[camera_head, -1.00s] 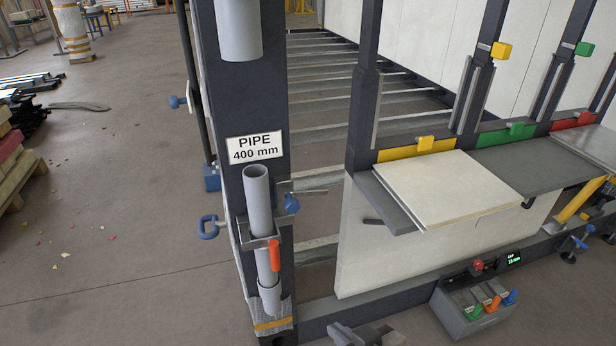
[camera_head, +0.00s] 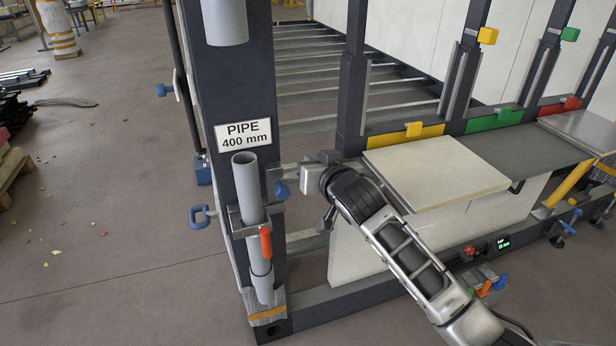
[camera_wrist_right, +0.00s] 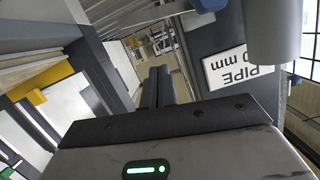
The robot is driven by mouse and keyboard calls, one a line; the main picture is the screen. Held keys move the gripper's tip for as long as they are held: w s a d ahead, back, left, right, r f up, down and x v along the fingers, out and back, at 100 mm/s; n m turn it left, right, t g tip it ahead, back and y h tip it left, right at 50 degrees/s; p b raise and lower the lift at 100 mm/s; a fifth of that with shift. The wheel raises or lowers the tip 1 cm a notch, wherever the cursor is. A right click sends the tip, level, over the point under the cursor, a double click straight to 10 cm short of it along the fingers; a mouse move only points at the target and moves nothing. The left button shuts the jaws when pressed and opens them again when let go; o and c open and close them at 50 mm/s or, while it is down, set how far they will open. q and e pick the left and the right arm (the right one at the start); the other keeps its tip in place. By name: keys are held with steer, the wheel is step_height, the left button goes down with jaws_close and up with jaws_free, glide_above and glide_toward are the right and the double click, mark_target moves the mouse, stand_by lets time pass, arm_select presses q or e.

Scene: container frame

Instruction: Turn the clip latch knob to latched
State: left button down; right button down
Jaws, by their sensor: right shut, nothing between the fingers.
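A grey pipe (camera_head: 248,190) stands upright against the dark post under a "PIPE 400 mm" sign (camera_head: 243,133), held in a metal clip (camera_head: 240,225). A blue knob (camera_head: 282,189) sits at the clip's right side; I take it as the latch knob, but cannot read its latch state. My right gripper (camera_head: 276,172) is shut and empty, its fingers pointing left just above and close to the blue knob; I cannot tell whether they touch. In the right wrist view the fingers (camera_wrist_right: 157,86) are together, with a blue part (camera_wrist_right: 207,4) at the top edge. My left gripper is out of view.
An orange lever (camera_head: 266,242) hangs on the front of the clip and a blue clamp handle (camera_head: 200,214) juts out left. A pale panel (camera_head: 436,172) on a shelf lies right of my right arm.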

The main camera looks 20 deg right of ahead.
steer(key=f, duration=0.1)
steer(key=w+f, duration=0.1)
steer(key=f, duration=0.2)
steer(key=shift+w+a+f, duration=0.15)
steer(key=shift+a+f, duration=0.05)
steer(key=shift+a, duration=0.15)
steer(key=shift+f+m, duration=0.15)
steer(key=shift+m, duration=0.15)
